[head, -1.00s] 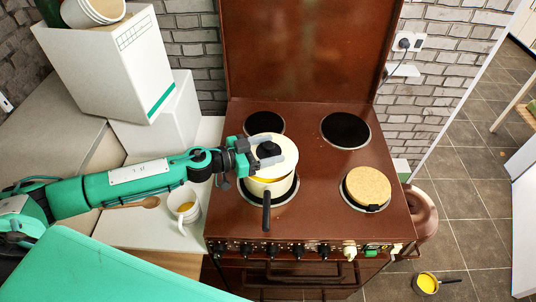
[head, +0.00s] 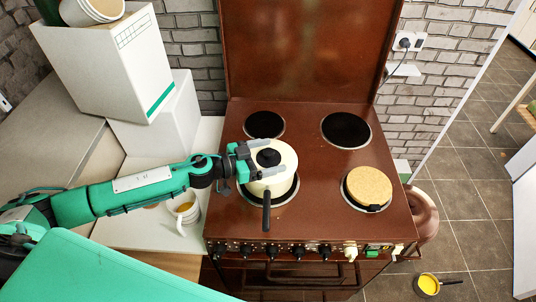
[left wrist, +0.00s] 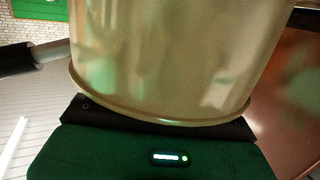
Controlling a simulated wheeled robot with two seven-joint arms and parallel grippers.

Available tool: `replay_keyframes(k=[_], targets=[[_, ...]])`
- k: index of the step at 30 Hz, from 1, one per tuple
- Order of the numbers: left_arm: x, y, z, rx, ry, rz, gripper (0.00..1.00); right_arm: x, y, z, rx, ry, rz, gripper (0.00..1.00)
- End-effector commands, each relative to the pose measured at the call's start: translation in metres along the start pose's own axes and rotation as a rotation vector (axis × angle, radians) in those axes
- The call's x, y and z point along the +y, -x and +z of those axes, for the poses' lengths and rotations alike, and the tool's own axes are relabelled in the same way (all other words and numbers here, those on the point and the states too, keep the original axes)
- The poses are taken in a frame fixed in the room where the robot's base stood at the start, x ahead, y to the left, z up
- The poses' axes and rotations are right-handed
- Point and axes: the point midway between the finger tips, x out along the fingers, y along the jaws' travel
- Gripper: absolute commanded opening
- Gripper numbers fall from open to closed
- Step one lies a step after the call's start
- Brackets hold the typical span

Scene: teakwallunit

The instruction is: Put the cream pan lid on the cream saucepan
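The cream saucepan (head: 272,187) stands on the front left hotplate, its black handle pointing to the front. The cream pan lid (head: 284,153), with a black knob, sits on the saucepan and looks level; whether its rim is fully seated all round is hard to tell. My left gripper (head: 266,157) is open at the lid's left side, one finger beyond the knob and one nearer, apparently clear of it. A large cream curved wall (left wrist: 180,60) fills the left wrist view, close to the gripper's palm. My right gripper is not in view.
A cork-coloured round mat (head: 368,185) covers the front right hotplate. The two rear hotplates are bare. A white mug (head: 184,207) stands on the counter below my left arm. White boxes (head: 105,60) stand behind it. A small yellow-filled pan (head: 428,284) is on the floor.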

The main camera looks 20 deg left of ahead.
Motion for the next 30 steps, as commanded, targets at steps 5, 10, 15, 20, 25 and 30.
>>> replay_keyframes(k=[5, 10, 15, 20, 25, 30], targets=[[0.0, 0.0, 0.0, 0.0, 0.0, 0.0, 0.85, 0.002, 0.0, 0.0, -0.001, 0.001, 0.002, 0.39], [-0.001, 0.001, -0.007, 0.0, -0.003, -0.001, 0.85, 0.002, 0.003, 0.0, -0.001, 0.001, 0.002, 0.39], [-0.001, 0.019, -0.006, -0.003, 0.001, -0.002, 0.85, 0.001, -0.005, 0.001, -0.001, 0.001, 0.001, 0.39], [0.0, 0.048, -0.005, -0.003, 0.001, -0.002, 0.85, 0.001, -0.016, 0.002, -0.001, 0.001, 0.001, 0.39], [0.0, 0.072, -0.006, -0.002, 0.0, -0.001, 0.85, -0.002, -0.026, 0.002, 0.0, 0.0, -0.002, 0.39], [0.0, 0.092, -0.007, -0.003, -0.001, 0.0, 0.85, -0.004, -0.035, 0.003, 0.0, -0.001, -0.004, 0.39]])
